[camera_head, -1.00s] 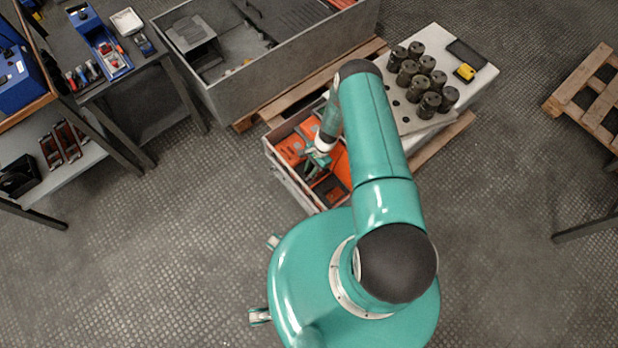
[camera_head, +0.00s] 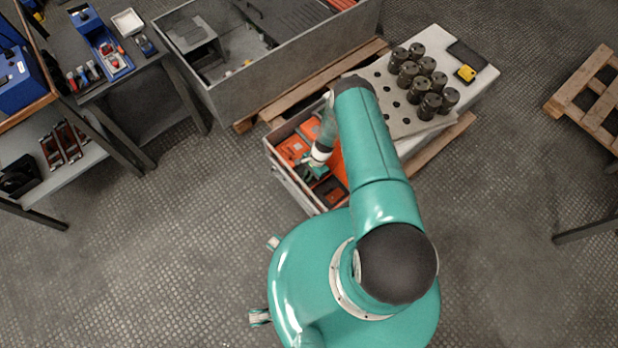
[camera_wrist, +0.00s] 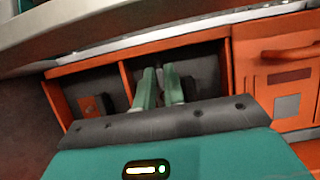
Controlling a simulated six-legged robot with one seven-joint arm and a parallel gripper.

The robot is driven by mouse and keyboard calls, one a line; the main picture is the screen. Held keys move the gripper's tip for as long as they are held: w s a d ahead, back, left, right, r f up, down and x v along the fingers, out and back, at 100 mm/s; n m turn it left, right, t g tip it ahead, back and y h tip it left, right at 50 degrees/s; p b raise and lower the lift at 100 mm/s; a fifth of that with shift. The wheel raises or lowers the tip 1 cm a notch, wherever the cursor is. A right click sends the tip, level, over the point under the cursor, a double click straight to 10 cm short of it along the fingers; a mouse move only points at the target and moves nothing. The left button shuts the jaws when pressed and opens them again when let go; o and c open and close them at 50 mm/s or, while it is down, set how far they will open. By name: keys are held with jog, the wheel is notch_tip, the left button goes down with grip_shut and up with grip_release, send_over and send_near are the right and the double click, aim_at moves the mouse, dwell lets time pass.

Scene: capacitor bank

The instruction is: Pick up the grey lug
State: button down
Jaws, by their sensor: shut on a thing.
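My gripper (camera_head: 311,171) is down over the open drawer in the head view. In the wrist view its two green fingers (camera_wrist: 160,82) are close together and shut on a small grey thing, the grey lug (camera_wrist: 160,74), of which only a sliver shows between the fingertips. The fingers reach into a dark compartment of an orange tray (camera_wrist: 122,82). Most of the lug is hidden by the fingers, and it is too small to make out in the head view. I cannot tell whether it still touches the compartment floor.
The drawer (camera_head: 287,181) has grey walls close around my gripper. A bench top (camera_head: 405,122) with several dark cylinders (camera_head: 430,105) adjoins the drawer. A large grey bin (camera_head: 225,92) stands behind.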

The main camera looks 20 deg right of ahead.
jog(key=shift+r, duration=0.1)
notch_tip(320, 180, up, 10)
dwell(0.6)
dwell(0.6)
